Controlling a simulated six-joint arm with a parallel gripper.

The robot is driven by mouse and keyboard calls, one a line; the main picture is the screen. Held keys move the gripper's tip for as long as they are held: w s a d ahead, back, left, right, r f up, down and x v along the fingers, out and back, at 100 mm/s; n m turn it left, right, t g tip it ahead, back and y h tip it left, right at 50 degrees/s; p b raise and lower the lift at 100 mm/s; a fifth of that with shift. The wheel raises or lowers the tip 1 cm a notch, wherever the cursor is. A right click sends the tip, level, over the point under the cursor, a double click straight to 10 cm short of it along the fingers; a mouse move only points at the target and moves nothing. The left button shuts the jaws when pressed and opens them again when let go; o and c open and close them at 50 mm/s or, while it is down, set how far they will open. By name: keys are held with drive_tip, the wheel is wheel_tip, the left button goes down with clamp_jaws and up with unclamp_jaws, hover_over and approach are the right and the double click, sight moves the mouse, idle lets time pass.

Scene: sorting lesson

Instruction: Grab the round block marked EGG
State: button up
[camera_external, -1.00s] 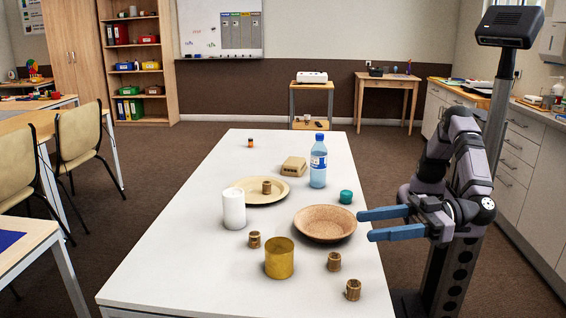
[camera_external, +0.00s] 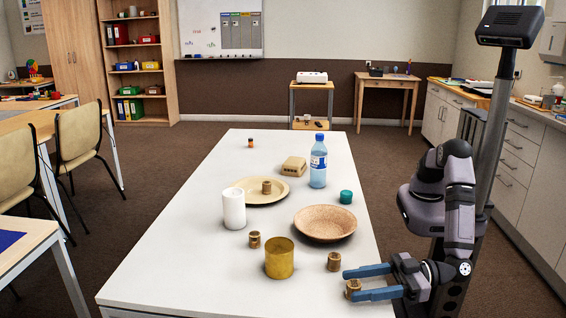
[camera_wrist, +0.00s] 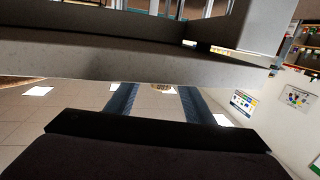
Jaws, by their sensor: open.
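Several small round brown blocks stand on the white table; their markings are too small to read, so I cannot tell which is EGG. One block (camera_external: 353,287) is at the near right edge, another (camera_external: 334,262) just behind it, one (camera_external: 254,240) left of the gold cylinder, and one (camera_external: 267,187) on a plate. My gripper (camera_external: 346,284) is open at the near right edge, its blue fingers on either side of the nearest block. In the wrist view a brown block (camera_wrist: 163,87) shows small between the fingertips, partly cut off by a pale edge. Contact is not visible.
The table's left front is clear.

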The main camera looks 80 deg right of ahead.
sight(336, 298)
drive_tip(key=shift+x, duration=2.8)
drive_tip(key=shift+r, duration=0.15)
drive_tip(key=c, duration=1.1)
